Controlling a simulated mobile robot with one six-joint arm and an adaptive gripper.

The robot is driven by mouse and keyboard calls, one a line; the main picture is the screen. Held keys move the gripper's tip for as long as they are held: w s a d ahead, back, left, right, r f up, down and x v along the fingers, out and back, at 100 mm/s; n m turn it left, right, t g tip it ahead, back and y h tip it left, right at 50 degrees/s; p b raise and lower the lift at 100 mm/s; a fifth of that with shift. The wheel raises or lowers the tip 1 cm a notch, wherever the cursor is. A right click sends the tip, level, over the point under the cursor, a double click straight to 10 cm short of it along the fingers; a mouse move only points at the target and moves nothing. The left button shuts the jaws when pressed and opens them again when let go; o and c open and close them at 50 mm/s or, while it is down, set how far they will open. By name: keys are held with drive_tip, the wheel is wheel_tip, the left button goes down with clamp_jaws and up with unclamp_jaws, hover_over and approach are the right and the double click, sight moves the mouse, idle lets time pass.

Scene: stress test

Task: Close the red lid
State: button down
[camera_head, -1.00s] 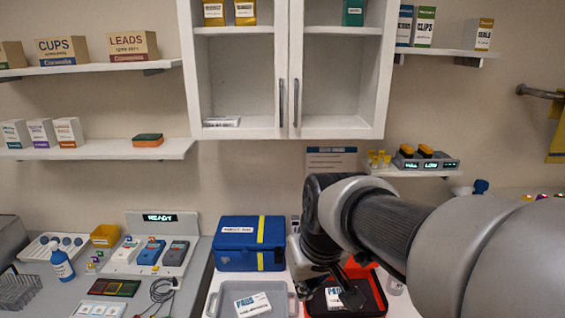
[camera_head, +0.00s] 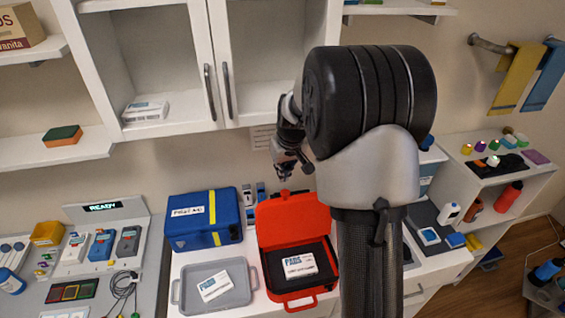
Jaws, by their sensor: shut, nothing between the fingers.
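The red case stands open on the white counter. Its red lid (camera_head: 293,220) is raised at the back, leaning up from the hinge side. The case's base (camera_head: 290,298) has a dark inside, and a white labelled pack (camera_head: 299,265) lies in it. My gripper (camera_head: 285,178) is above and behind the lid's top edge, apart from the case as far as I can tell. Its fingers are small and dark in this view; they look closed with nothing held. My arm hides the area to the right of the case.
A blue first-aid bag (camera_head: 203,219) stands left of the case. A grey tray (camera_head: 233,296) with a white pack (camera_head: 214,285) lies in front of the bag. Open wall cabinets (camera_head: 172,115) hang above. Small devices (camera_head: 248,193) stand behind, between bag and lid.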

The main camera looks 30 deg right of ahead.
drive_tip(key=shift+x, duration=2.55)
drive_tip(key=shift+f+b, duration=0.1)
drive_tip(key=shift+b, duration=0.5)
